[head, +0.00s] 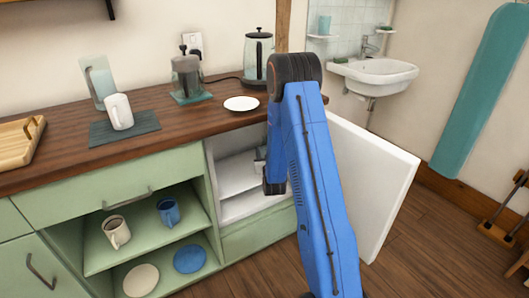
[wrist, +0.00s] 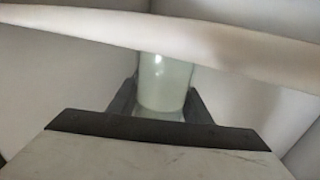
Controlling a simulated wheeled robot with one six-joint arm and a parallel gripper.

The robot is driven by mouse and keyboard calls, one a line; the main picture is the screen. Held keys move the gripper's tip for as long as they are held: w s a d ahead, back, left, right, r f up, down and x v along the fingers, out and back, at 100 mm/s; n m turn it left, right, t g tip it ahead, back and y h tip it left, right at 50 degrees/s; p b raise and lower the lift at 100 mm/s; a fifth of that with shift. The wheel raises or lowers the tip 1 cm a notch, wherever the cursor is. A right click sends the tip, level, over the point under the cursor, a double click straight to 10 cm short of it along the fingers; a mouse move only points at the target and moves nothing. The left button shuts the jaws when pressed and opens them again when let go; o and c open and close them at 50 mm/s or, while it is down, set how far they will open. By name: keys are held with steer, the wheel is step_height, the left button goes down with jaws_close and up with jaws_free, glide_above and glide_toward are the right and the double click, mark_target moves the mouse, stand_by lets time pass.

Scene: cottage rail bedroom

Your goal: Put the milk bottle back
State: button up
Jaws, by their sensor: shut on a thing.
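The milk bottle (wrist: 165,84) is a pale, whitish-green cylinder between my gripper's dark fingers in the wrist view. My gripper (wrist: 162,108) is shut on it, inside the small white fridge. The bottle's top is hidden behind a pale shelf edge (wrist: 110,28) that crosses the wrist view. In the head view the open fridge (head: 228,208) sits under the counter, and my arm covers much of its opening. My gripper is mostly hidden there, and I cannot tell whether the bottle's base rests on anything.
The fridge door (head: 378,190) stands open to the right of my arm. The wooden counter (head: 190,125) above bears a white plate (head: 241,104), a kettle (head: 258,58), a French press (head: 187,73) and a white mug (head: 119,111). Open shelves with mugs are at left.

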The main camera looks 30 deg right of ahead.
steer(key=shift+f, duration=0.1)
steer(key=o, duration=1.4)
